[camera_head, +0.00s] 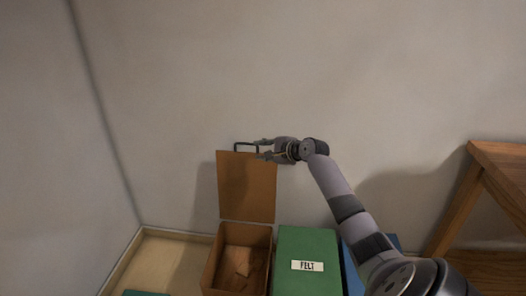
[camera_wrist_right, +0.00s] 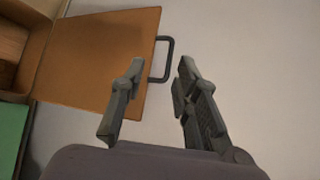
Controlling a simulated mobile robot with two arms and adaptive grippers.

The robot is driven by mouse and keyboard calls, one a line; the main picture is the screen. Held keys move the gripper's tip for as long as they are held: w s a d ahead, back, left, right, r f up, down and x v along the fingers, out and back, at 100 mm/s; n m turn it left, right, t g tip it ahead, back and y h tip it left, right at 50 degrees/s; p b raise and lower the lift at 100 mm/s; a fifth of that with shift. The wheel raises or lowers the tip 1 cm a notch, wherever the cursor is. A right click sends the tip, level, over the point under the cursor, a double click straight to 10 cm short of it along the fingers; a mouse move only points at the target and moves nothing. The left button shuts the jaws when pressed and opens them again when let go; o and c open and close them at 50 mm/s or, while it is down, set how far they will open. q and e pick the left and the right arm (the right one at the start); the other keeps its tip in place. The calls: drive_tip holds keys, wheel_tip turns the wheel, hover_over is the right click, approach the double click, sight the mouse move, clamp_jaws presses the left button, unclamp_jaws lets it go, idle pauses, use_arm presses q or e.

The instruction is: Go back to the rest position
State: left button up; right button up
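My right gripper (camera_head: 262,149) is beside the top of the raised orange-brown lid (camera_head: 246,190), near the lid's black handle (camera_head: 246,145). In the right wrist view my right gripper (camera_wrist_right: 158,78) has its two fingers apart with nothing held between them. The handle (camera_wrist_right: 168,58) shows past the fingertips there, and the lid (camera_wrist_right: 95,60) lies behind the left finger. I cannot tell whether a finger touches the lid. The lid stands open on its box (camera_head: 212,262). My left gripper is not in view.
Brown pieces (camera_head: 242,262) lie inside the open box. A closed green box (camera_head: 308,245) labelled FELT stands to its right, with a blue box (camera_head: 348,268) partly behind my arm. A wooden table (camera_head: 495,160) is at right. Bare walls stand behind and at left.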

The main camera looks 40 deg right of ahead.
idle(0.4)
